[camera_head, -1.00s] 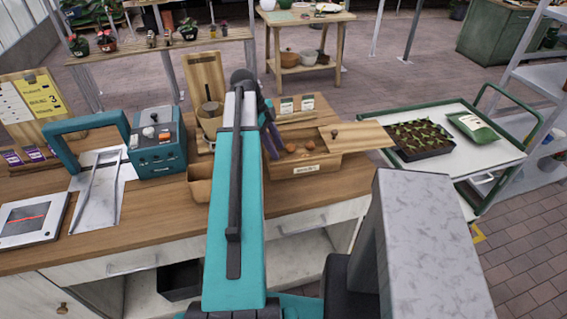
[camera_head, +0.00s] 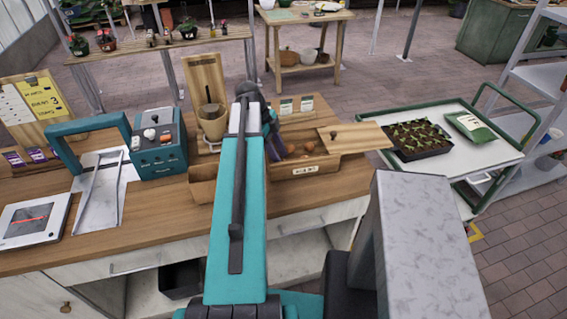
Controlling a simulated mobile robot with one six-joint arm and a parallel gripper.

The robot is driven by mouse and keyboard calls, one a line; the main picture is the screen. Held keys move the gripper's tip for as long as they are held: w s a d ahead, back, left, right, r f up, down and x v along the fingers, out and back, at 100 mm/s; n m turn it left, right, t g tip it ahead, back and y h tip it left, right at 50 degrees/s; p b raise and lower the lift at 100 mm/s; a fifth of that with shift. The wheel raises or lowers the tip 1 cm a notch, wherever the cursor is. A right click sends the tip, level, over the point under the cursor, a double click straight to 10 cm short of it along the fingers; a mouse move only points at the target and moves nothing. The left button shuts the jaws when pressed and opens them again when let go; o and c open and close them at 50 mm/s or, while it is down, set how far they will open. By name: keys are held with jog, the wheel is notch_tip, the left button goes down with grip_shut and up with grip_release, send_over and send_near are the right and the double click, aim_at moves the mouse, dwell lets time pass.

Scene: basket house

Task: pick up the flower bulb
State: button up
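Small round brown bulbs lie in an open compartment of the wooden box (camera_head: 318,166) on the workbench. One bulb (camera_head: 310,148) shows clear of my arm, and another brown shape (camera_head: 291,149) lies left of it, close to my arm's end. I cannot tell which is the flower bulb the task names. My gripper (camera_head: 274,146) is at the box's left part, mostly hidden behind my teal arm link. Only a dark bluish edge of it shows, beside the bulbs. Whether its fingers are open, or touch anything, is hidden.
A wooden lid (camera_head: 356,137) lies over the box's right end. A pot (camera_head: 212,122) and a small wooden bin (camera_head: 203,184) stand left of my arm. A teal device (camera_head: 159,142) is farther left. A white cart (camera_head: 478,158) with a seedling tray (camera_head: 419,138) stands at right.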

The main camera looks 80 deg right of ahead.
jog(key=shift+p+x, duration=0.3)
jog(key=shift+x, duration=0.8)
jog(key=shift+c, duration=0.3)
jog(key=c, duration=0.8)
